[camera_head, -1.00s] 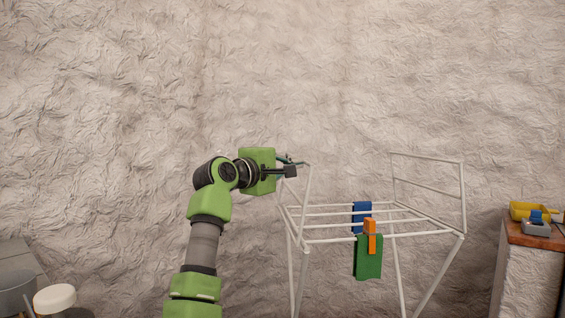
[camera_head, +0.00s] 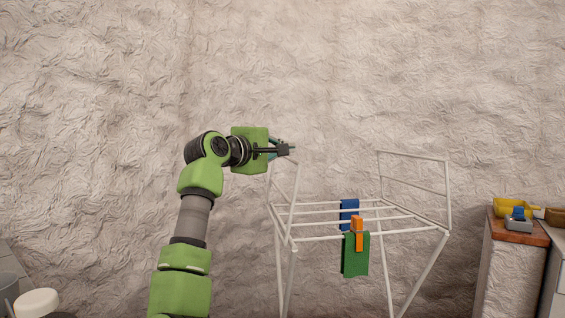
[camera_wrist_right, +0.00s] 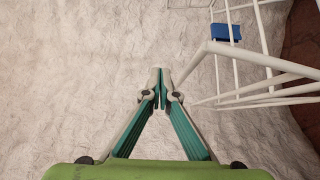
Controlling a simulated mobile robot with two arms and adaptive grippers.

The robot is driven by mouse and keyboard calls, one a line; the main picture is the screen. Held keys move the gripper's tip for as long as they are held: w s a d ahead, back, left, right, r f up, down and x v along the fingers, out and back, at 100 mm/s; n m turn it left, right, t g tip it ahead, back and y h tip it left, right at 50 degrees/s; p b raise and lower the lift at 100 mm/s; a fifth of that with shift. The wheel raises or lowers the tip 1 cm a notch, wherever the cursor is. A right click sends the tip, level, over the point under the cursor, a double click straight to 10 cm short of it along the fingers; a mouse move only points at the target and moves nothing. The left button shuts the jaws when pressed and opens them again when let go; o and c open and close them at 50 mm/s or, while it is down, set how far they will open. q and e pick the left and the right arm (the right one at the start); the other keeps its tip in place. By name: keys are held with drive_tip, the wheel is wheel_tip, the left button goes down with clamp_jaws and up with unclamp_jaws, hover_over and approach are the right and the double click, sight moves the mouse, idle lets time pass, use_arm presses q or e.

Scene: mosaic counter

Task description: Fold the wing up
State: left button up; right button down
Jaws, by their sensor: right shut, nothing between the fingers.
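The white drying rack (camera_head: 333,239) stands right of centre in the head view. Its left wing (camera_head: 294,190) stands up steeply at the rack's left end. Its right wing (camera_head: 449,195) also stands up, at the other end. My right gripper (camera_head: 288,149) is shut and empty, just above the left wing's top. In the right wrist view my shut fingertips (camera_wrist_right: 161,72) are close to a white bar of the rack (camera_wrist_right: 232,53). I cannot tell whether they touch it. My left gripper is not in view.
A blue cloth (camera_head: 348,206) and a green cloth (camera_head: 355,262) hang on the rack, with an orange peg (camera_head: 358,226) at the green one. A counter (camera_head: 510,233) with a yellow container (camera_head: 510,207) stands at the right. The rough wall is behind.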

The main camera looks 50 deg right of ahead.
wheel_tip(320, 180, up, 6)
drive_tip(key=shift+w+a+r, duration=0.2)
drive_tip(key=shift+w+a, duration=0.05)
drive_tip(key=shift+a, duration=0.1)
drive_tip(key=shift+w, duration=0.1)
idle(0.3)
